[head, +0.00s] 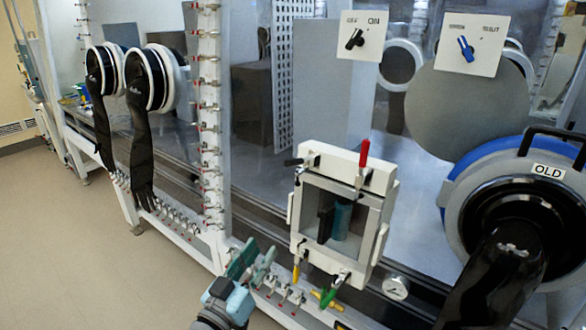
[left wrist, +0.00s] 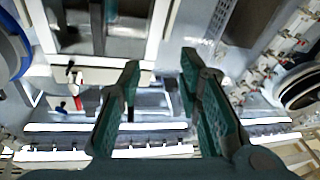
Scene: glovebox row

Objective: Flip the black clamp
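The black clamp (head: 294,162) is at the upper left corner of the small white-framed hatch box (head: 352,160), its handle pointing left. My left gripper (head: 258,256) is open and empty, low and to the left of the box, apart from the clamp. The left wrist view shows its two green fingers (left wrist: 163,82) spread, with dark parts beyond the gap; I cannot tell if one is the black clamp. A red-handled clamp (head: 364,153) stands upright at the box's upper right; it also shows in the left wrist view (left wrist: 76,100). My right gripper is not in view.
A yellow handle (head: 296,272) and a green handle (head: 328,297) are at the box's lower edge. A round port marked OLD (head: 548,172) is at the right. A white post with several small clamps (head: 208,130) stands left. Floor is free at left.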

